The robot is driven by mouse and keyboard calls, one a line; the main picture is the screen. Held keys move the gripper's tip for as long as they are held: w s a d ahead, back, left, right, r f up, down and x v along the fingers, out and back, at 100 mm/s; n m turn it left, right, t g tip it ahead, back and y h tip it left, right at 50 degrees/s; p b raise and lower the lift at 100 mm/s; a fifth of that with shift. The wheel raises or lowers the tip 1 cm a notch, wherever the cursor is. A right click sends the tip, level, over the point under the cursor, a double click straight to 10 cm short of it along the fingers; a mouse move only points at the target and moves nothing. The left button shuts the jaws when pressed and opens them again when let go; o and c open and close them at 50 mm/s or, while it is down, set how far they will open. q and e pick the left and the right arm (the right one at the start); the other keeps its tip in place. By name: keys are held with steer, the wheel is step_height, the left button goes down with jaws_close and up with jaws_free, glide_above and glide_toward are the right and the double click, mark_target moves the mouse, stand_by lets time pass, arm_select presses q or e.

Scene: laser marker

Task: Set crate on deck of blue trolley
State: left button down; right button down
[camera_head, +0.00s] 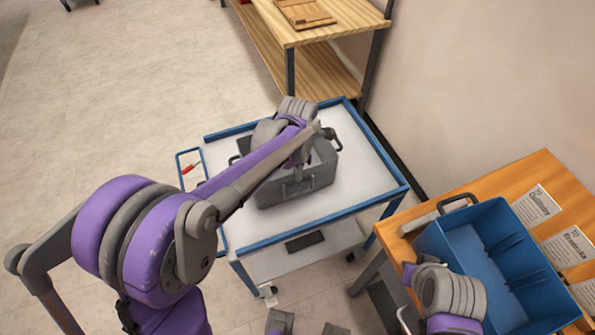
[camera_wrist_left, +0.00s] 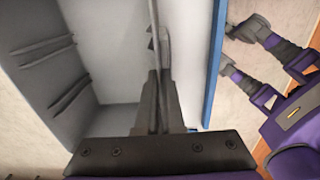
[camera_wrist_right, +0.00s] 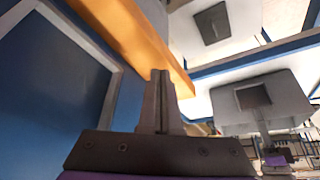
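A grey open crate (camera_head: 312,182) with dark handles is over the white deck (camera_head: 365,180) of the blue trolley, inside its blue frame. It appears to rest there; its underside is hidden. My left gripper (camera_head: 300,165) reaches down to its rim. In the left wrist view, the left fingers (camera_wrist_left: 161,100) straddle the thin wall of the grey crate (camera_wrist_left: 40,60) and look shut on it. A blue crate (camera_head: 450,245) stands on the wooden table at right. My right fingers (camera_wrist_right: 161,100) are together and look empty, beside that blue crate (camera_wrist_right: 50,75) and the table edge.
The wooden table (camera_head: 480,185) bears several printed labels (camera_head: 537,205). A wooden shelf (camera_head: 300,35) with a board stands behind the trolley near the wall. A small red-handled item (camera_head: 190,168) is at the trolley's left side. Open floor (camera_head: 110,100) lies to the left.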

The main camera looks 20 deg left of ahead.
arm_select(q)
steer(key=shift+f, duration=0.15)
steer(key=c, duration=1.4)
jaws_free()
steer(key=shift+c, duration=0.2)
steer(key=o, duration=0.4)
step_height(320, 180, up, 12)
steer(key=s+a+f+m+t, duration=0.2)
steer(key=s+f+m, duration=0.1)
steer(key=s+m, duration=0.6)
steer(key=s+a+f+m+t, duration=0.3)
steer(key=s+m, duration=0.7)
steer(key=m, duration=0.6)
steer(key=shift+s+f+p, duration=0.3)
steer(key=shift+f+p, duration=0.05)
steer(key=shift+f, duration=0.05)
